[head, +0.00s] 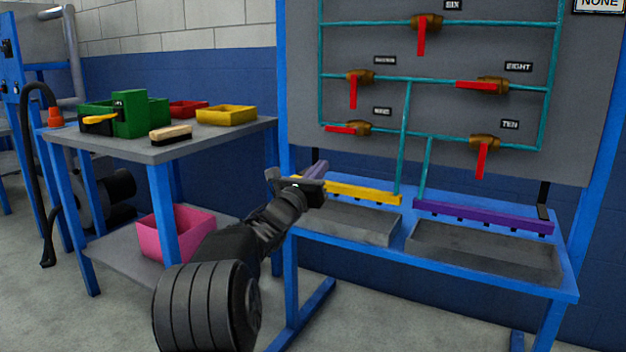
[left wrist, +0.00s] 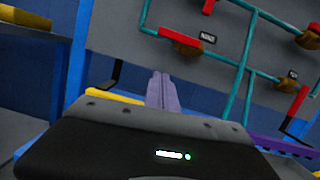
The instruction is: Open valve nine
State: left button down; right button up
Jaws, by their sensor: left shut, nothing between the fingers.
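Valve nine (head: 358,128) is a brass valve on the teal pipework, low on the left of the grey panel, with a small plate reading NINE (head: 382,111) above it. Its red handle (head: 340,128) points left, roughly along the horizontal pipe. In the left wrist view the red handle (left wrist: 172,34) and the NINE plate (left wrist: 208,38) are near the top, beyond the fingers. My left gripper (head: 319,168) is shut and empty, below and left of valve nine and apart from it. Its fingers show in the left wrist view (left wrist: 160,88). My right gripper is in neither view.
Valve eight (head: 490,85) has its handle pointing left; valves six (head: 427,22) and ten (head: 484,142) have theirs hanging down. Yellow (head: 362,192) and purple (head: 483,216) bars run along the bench below the panel. A side table (head: 190,150) with bins stands left.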

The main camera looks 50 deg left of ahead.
pick_arm(q)
jog(key=v, duration=0.3)
jog(key=shift+s+d, duration=0.1)
jog(key=shift+s, duration=0.2)
jog(key=shift+f, duration=0.1)
